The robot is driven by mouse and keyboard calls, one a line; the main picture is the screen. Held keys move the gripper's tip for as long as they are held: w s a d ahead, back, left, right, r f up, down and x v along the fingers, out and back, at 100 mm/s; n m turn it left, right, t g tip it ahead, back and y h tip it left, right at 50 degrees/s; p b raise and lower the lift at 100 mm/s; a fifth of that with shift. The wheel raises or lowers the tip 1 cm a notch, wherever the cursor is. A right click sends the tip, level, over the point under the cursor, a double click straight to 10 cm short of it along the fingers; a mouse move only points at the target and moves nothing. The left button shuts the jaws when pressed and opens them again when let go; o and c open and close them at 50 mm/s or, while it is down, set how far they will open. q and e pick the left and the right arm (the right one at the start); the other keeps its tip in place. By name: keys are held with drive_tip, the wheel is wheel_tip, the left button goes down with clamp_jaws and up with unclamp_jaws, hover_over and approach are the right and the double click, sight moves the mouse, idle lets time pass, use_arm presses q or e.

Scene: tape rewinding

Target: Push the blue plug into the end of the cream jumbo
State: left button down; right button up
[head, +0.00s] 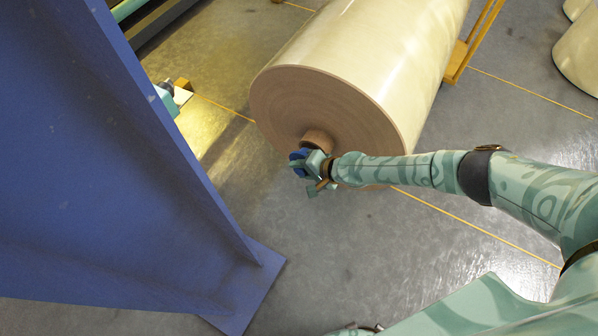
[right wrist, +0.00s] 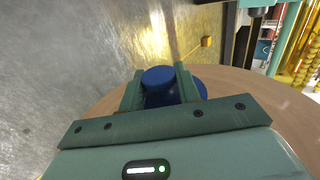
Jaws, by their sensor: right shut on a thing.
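The cream jumbo (head: 375,60) is a big roll lying on its side, with its brown end face (head: 290,105) toward me. A short brown core (head: 317,138) sticks out of that face. My right gripper (head: 308,163) is shut on the blue plug (head: 297,156), close to the core's near end. The right wrist view shows the plug (right wrist: 160,78) between the two fingers, with the brown end face (right wrist: 245,88) behind it. The gripper hides the core's opening there, and I cannot tell whether the plug touches the core. My left gripper is not in view.
A large blue steel upright (head: 90,170) with a foot plate (head: 245,290) fills the left side. A yellow stand (head: 462,60) is beside the roll. Other cream rolls (head: 580,50) lie at the right. The grey floor in front is clear.

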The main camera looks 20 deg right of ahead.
drive_tip(key=shift+r, duration=0.1)
idle(0.7)
drive_tip(key=shift+w+d, duration=0.25)
drive_tip(key=shift+d, duration=0.15)
idle(1.7)
drive_tip(key=shift+w+d+b, duration=0.55)
drive_tip(key=shift+w+d, duration=0.4)
drive_tip(key=shift+d, duration=0.3)
idle(2.2)
idle(0.3)
drive_tip(key=o, duration=0.9)
